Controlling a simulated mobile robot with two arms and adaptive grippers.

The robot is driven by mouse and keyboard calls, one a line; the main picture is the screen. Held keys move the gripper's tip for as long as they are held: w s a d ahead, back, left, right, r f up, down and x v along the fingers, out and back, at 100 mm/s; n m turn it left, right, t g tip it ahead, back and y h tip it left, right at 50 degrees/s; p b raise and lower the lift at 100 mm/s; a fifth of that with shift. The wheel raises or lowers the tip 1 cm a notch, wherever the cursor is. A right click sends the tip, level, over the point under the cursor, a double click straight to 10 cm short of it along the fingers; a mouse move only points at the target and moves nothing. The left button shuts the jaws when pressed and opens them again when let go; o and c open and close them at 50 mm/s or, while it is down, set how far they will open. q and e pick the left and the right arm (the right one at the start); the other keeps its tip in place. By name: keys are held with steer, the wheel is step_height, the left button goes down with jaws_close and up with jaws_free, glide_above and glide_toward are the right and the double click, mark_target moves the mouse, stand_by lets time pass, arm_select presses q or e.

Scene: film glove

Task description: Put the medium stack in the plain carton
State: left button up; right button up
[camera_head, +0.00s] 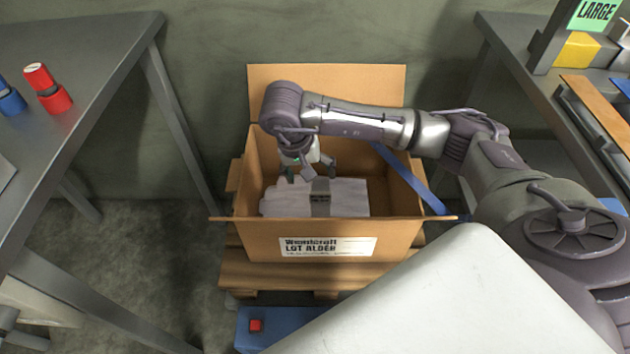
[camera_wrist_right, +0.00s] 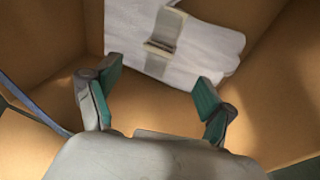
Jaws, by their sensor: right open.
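A cardboard carton (camera_head: 262,236) stands open with its flaps out and a printed label on its front. A stack of white gloves (camera_head: 346,193) with a grey band around it lies inside, in the lower part of the carton. My right gripper (camera_head: 309,172) reaches down into the carton at the back left of the stack. In the right wrist view the gripper (camera_wrist_right: 156,88) is open and empty, with its green-padded fingers apart. The stack (camera_wrist_right: 202,50) lies beyond the fingertips, not between them. My left gripper is not in view.
The carton sits on a wooden pallet (camera_head: 300,275). A blue strap (camera_head: 415,182) runs along its right side. A grey table (camera_head: 95,60) with red and blue items is at left. A right-hand bench (camera_head: 515,35) carries a green LARGE sign (camera_head: 595,12).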

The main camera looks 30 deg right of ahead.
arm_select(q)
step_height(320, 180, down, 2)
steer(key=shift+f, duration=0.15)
arm_select(e)
steer(key=v, duration=0.5)
steer(key=shift+f, duration=0.1)
arm_select(q)
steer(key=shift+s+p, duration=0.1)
steer(key=shift+p, duration=0.2)
